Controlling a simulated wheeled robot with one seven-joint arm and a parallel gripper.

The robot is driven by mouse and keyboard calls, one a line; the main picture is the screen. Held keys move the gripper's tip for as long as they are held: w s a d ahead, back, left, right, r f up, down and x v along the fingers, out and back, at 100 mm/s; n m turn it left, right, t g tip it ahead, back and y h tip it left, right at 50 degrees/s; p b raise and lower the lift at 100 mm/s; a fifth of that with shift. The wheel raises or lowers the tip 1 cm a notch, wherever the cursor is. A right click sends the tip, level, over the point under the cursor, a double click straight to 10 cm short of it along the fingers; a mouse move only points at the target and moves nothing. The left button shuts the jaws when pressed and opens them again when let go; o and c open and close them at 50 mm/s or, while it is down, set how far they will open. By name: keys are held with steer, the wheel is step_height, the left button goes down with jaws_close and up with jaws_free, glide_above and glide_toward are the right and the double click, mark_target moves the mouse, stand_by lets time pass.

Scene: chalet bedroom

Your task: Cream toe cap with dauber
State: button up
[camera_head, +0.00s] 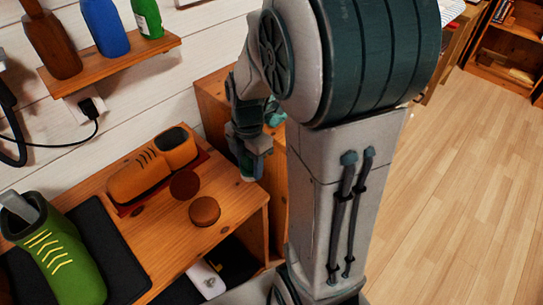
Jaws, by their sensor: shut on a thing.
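An orange-brown shoe (137,176) stands on a dark red mat (130,209) on the wooden bench (225,236), its toe cap toward the left and its opening toward the right. A dark brown round disc (184,184) lies just in front of the shoe, and a lighter brown round tin or lid (205,211) lies nearer the bench's front edge. My gripper (252,170) points down over the bench's right end, to the right of the shoe and apart from it. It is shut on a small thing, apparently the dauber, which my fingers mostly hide.
A green shoe (62,254) with yellow laces stands on a black mat (112,240) at left. A wall shelf (118,64) holds brown, blue and green bottles. A wooden cabinet (210,92) stands behind my arm. A white object (207,280) lies below the bench top. Open floor lies right.

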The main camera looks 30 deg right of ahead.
steer(key=w+a+g+y+p, duration=0.2)
steer(key=a+p, duration=0.3)
steer(key=a, duration=0.8)
steer(key=shift+f+b, duration=2.3)
steer(key=shift+f, duration=1.05)
steer(key=shift+f+b, duration=0.75)
steer(key=shift+r, duration=0.1)
step_height(320, 180, up, 7)
steer(key=p, duration=0.4)
steer(key=shift+p, duration=0.4)
steer(key=shift+w, duration=0.1)
